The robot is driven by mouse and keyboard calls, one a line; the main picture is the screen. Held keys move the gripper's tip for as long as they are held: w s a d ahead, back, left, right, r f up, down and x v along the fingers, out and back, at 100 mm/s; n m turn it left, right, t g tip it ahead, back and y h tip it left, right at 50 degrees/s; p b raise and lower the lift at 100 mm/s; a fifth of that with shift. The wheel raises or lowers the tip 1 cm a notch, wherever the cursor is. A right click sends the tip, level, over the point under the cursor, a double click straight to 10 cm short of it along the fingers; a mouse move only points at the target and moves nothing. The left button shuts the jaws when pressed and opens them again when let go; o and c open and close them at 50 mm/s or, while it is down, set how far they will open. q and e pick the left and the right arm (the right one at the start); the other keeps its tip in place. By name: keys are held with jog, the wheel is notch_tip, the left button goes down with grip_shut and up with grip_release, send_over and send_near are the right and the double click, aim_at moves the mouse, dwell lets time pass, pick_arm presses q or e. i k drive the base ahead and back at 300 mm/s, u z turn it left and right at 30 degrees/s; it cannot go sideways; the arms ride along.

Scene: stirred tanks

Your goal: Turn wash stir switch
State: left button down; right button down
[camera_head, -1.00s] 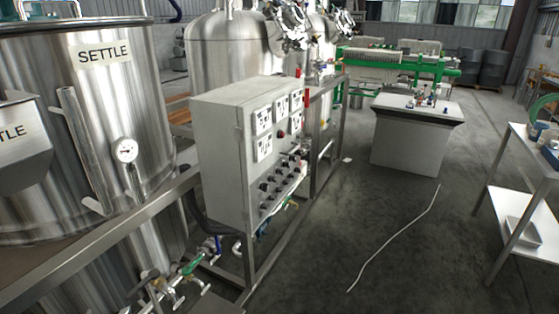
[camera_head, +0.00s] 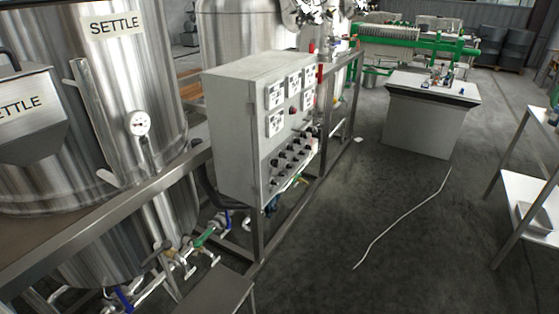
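A grey control cabinet (camera_head: 237,135) stands on a steel frame near the middle of the view. Its front panel carries white square controllers (camera_head: 275,95), a red button (camera_head: 292,110) and rows of black rotary switches (camera_head: 290,157). The switch labels are too small to read, so I cannot tell which one is the wash stir switch. Neither of my grippers can be clearly made out in the view.
A steel tank marked SETTLE (camera_head: 118,60) fills the left, with a steel rail (camera_head: 120,202) in front. Valves and pipes (camera_head: 205,237) sit low beside the frame. A grey bench (camera_head: 420,122) and a white table (camera_head: 525,190) stand right. The floor (camera_head: 340,240) between is mostly clear; a thin white hose (camera_head: 405,222) lies on it.

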aim_at(275, 163)
jog(key=z, duration=0.5)
jog(key=k, duration=0.6)
jog(key=z, duration=1.05)
jog(key=i, duration=1.05)
jog(key=u, duration=0.75)
jog(key=i, duration=0.7)
jog(key=u, duration=0.65)
